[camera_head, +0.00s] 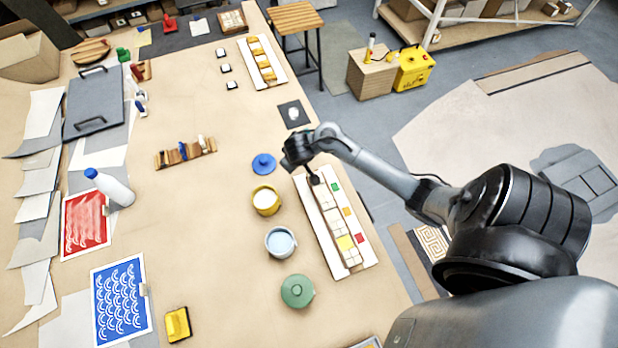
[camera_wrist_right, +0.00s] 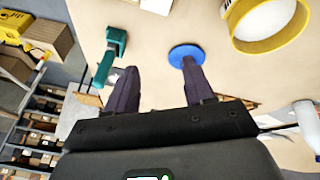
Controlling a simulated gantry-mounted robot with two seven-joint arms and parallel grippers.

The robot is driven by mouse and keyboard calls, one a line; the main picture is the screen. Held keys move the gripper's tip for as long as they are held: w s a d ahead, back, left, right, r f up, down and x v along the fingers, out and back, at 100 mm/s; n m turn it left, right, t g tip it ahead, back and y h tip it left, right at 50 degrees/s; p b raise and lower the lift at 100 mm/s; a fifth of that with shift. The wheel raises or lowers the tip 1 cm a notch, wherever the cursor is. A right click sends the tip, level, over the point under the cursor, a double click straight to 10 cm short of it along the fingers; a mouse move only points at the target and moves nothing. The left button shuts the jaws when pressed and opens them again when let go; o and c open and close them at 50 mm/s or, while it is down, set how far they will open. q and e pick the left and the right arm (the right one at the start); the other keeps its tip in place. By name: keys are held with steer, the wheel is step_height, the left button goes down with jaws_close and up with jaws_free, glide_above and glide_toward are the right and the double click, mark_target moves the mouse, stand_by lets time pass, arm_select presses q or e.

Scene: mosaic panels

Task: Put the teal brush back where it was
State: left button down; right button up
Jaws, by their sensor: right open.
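The teal brush (camera_wrist_right: 108,55) shows in the right wrist view, left of my right gripper's fingers, apart from them over the pale tabletop. In the head view only a bit of teal shows beside my right wrist, and I cannot tell if it is the brush. My right gripper (camera_wrist_right: 157,68) is open, with nothing seen between its fingers. In the head view it hangs near the table's right edge, by the top end of the tiled panel (camera_head: 301,192). My left gripper is not in view.
A blue disc (camera_head: 263,163), a yellow pot (camera_head: 266,207), a pale blue pot (camera_head: 280,254) and a green round pot (camera_head: 297,291) stand left of the panel. A dark square (camera_head: 294,113) lies above the gripper.

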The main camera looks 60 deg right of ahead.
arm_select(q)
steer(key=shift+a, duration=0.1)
arm_select(e)
steer(key=s+a+r+n+y, duration=0.1)
steer(key=s+a+r, duration=0.3)
steer(key=s+a, duration=0.5)
steer(key=s+a+r+n+y, duration=0.2)
steer(key=s+a+r+n, duration=0.1)
steer(key=s+a, duration=0.5)
steer(key=a+r, duration=0.1)
steer(key=a, duration=0.2)
steer(key=shift+s+a+r, duration=0.2)
steer(key=shift+s, duration=0.15)
